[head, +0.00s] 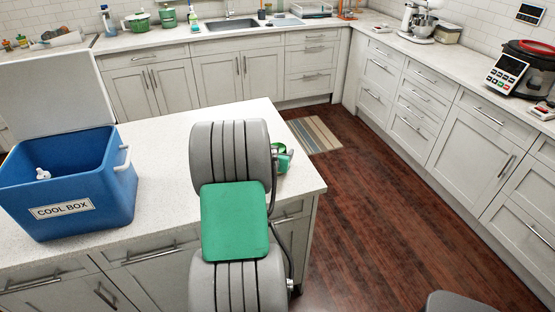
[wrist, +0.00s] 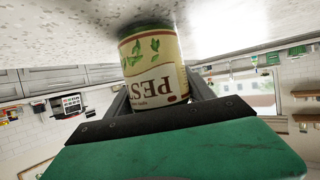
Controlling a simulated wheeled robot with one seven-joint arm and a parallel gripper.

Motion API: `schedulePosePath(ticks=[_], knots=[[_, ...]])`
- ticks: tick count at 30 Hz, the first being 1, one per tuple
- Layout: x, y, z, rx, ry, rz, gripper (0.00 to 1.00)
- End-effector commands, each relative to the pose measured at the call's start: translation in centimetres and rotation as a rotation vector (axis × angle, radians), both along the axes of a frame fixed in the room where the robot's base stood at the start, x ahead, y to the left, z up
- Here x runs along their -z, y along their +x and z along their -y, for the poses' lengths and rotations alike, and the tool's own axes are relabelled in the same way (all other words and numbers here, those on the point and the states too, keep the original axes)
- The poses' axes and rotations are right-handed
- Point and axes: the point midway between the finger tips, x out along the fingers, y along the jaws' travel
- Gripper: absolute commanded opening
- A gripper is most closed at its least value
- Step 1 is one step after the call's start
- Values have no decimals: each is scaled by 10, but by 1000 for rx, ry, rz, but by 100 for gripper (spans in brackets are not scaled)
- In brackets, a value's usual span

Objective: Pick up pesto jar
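The pesto jar (wrist: 155,72) shows in the wrist view, where the picture is upside down. It has a cream label with green leaves, red lettering and a dark green lid, and it is at the pale speckled counter. My gripper (wrist: 160,88) has one finger on each side of the jar, with little or no gap. Whether the fingers press on it is unclear. In the head view, my arm covers most of the gripper (head: 284,160) and the jar, near the island's right edge.
A blue cool box (head: 75,185) with its lid raised stands on the left of the island counter (head: 165,150). The counter between it and my arm is clear. A striped mat (head: 314,135) lies on the wooden floor, and cabinets line the back and right.

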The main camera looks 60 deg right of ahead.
Motion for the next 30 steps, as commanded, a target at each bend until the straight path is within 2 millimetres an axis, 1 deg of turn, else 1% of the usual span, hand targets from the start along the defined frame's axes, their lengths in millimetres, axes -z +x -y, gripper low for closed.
schedulePosePath(ticks=[1, 2, 21, 22, 30], knots=[[0, 0, 0, 0, 0, 0, 57], [0, 0, 0, 0, 0, 0, 54], [0, 0, 0, 0, 0, 0, 2], [0, 0, 0, 0, 0, 0, 0], [-2, 0, 1, 0, -3, 1, 0]])
